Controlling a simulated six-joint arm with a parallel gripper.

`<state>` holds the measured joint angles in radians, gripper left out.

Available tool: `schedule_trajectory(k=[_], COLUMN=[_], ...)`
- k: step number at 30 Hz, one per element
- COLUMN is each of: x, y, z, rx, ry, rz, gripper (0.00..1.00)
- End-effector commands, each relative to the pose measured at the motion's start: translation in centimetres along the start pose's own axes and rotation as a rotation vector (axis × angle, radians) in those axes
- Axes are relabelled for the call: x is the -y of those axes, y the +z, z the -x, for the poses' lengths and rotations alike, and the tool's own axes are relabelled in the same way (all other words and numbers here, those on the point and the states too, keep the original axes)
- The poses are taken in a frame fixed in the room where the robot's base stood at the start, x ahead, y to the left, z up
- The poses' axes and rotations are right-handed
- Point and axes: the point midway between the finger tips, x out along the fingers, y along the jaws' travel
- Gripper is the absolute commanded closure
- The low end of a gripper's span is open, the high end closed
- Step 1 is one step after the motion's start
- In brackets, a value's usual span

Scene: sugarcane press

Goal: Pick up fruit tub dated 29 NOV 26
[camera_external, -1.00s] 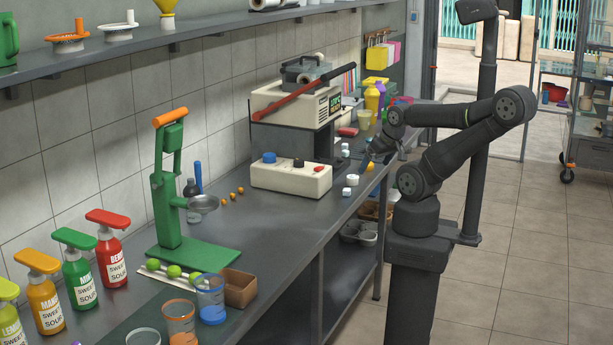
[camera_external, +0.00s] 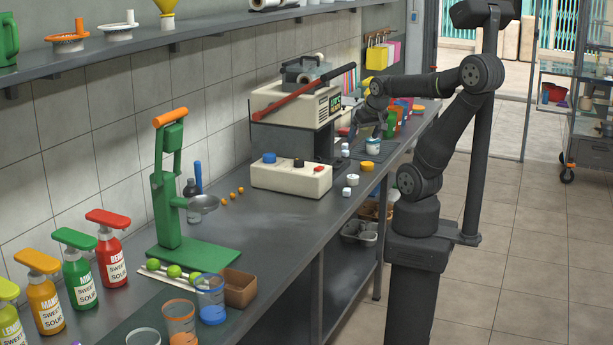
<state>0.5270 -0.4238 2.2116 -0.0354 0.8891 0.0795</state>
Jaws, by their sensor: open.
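Several small tubs or jars stand on the steel counter, and no date can be read on any of them at this size. A white tub with a blue band (camera_external: 373,145) stands on a dark mat under my gripper (camera_external: 370,134). My gripper points down and is open; I cannot tell whether its fingers touch this tub. Nearer the camera are a white-lidded tub (camera_external: 352,180), a small white tub (camera_external: 346,192) and a yellow-orange lid or tub (camera_external: 367,167).
A cream sealing machine (camera_external: 295,110) with a red lever stands left of my gripper, with a cream control box (camera_external: 290,178) before it. Red, green and blue items (camera_external: 400,112) crowd the counter behind. A green press (camera_external: 172,200) stands nearer the camera. The middle counter (camera_external: 270,225) is clear.

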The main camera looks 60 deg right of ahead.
Motion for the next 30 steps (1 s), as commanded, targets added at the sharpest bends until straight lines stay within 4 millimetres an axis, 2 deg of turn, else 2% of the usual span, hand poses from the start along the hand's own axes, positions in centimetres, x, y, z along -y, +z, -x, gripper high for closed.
schedule_trajectory(k=[1, 3, 8, 15, 21, 30], x=[-0.6, -1.3, -3.6, -8.2, -13.1, -20.9], y=[-2.0, -4.7, -10.6, -18.6, -24.2, -29.7], z=[-0.1, -0.3, -1.3, -4.2, -7.8, -13.9], rx=[0.006, 0.009, 0.015, 0.024, 0.031, 0.036], ry=[0.013, 0.029, 0.067, 0.123, 0.17, 0.232], rz=[-0.026, -0.061, -0.139, -0.259, -0.356, -0.486], gripper=[0.12, 0.12, 0.12, 0.12, 0.12, 0.12])
